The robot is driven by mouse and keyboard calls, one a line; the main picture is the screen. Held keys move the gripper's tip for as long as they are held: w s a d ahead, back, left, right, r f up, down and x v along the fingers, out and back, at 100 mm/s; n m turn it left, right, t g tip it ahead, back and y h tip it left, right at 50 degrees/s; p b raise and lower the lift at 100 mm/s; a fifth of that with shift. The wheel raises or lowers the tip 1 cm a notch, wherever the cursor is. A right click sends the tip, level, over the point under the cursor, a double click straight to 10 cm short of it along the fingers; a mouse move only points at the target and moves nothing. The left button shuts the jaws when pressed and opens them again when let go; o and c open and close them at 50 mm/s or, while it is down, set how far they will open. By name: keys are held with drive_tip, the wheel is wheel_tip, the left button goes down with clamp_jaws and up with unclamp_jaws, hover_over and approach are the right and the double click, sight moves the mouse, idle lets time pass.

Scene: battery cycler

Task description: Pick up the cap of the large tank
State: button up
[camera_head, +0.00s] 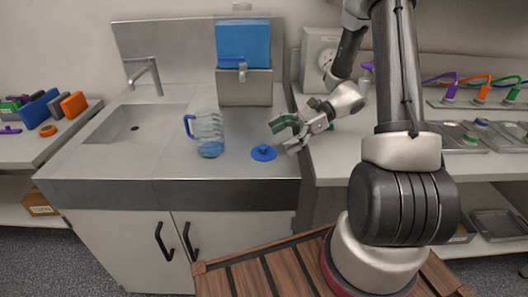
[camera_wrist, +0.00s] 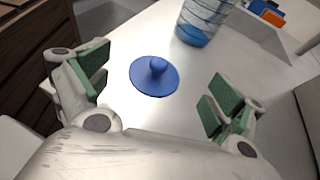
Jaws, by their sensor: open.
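A round blue cap (camera_head: 263,153) with a knob on top lies flat on the steel counter. In the wrist view the cap (camera_wrist: 154,77) lies ahead of my gripper, between the lines of its two fingers. My gripper (camera_head: 290,133) is open and empty, with green finger pads, above the counter to the upper right of the cap. It does not touch the cap. Both fingers of the gripper (camera_wrist: 155,100) show wide apart in the wrist view. A clear tank (camera_head: 208,132) with a blue handle and blue bottom stands left of the cap, its top open; it also shows in the wrist view (camera_wrist: 200,25).
A steel box with a blue upper part (camera_head: 244,85) stands behind the tank against the backsplash. A sink (camera_head: 140,125) with a faucet is at the left. The counter's front edge (camera_head: 180,192) runs close in front of the cap. The counter around the cap is clear.

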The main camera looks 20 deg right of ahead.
sight(263, 146)
drive_tip(key=x, duration=0.4)
drive_tip(key=shift+a+f, duration=0.1)
drive_tip(key=shift+a, duration=0.05)
drive_tip(key=c, duration=0.8)
drive_tip(key=shift+c, duration=0.6)
